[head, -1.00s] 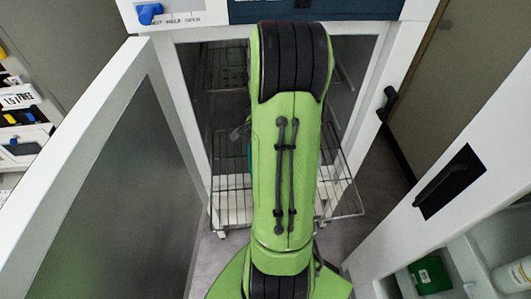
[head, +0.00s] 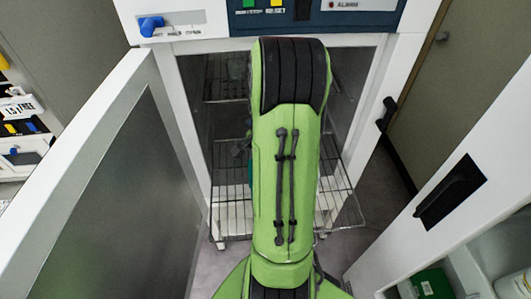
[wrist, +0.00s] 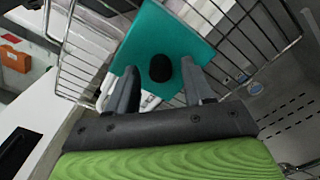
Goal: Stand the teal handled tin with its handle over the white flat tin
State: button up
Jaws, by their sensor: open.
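The teal tin (wrist: 150,38) shows in the wrist view as a flat teal face with a round black knob-like handle (wrist: 160,68). It sits tilted in the picture against the wire rack. My gripper (wrist: 160,72) is open. Its two grey fingers lie on either side of the black handle, and I cannot tell whether they touch it. In the head view my arm hides the gripper and most of the tin; a sliver of teal (head: 247,170) shows at the arm's left edge. I cannot make out the white flat tin for sure.
The wire rack (head: 342,208) stands inside the open white cabinet, under a control panel (head: 350,20). A white-framed door (head: 120,180) stands open at left. Another white door (head: 440,210) with a black handle is at right. Grey floor shows between them.

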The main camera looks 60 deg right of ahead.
notch_tip(320, 180, up, 12)
jog(key=p, duration=0.2)
jog(key=w+a+r+n+t+h, duration=0.1)
jog(key=a+r+n, duration=0.25)
jog(key=a, duration=0.35)
jog(key=w+a+r+n+t, duration=0.1)
jog(key=a+r+n, duration=0.2)
jog(key=a+n, duration=0.3)
jog(key=s+a+n+t, duration=0.1)
jog(key=s+a+n, duration=0.2)
jog(key=a, duration=0.4)
jog(key=s+a+r+n+t+y, duration=0.1)
jog(key=s+a+n+t, duration=0.1)
jog(key=s+a+n, duration=0.2)
jog(key=a+n, duration=0.2)
jog(key=shift+s+a+r+t, duration=0.15)
jog(key=shift+a+t, duration=0.15)
jog(key=shift+a, duration=0.05)
jog(key=shift+d, duration=0.15)
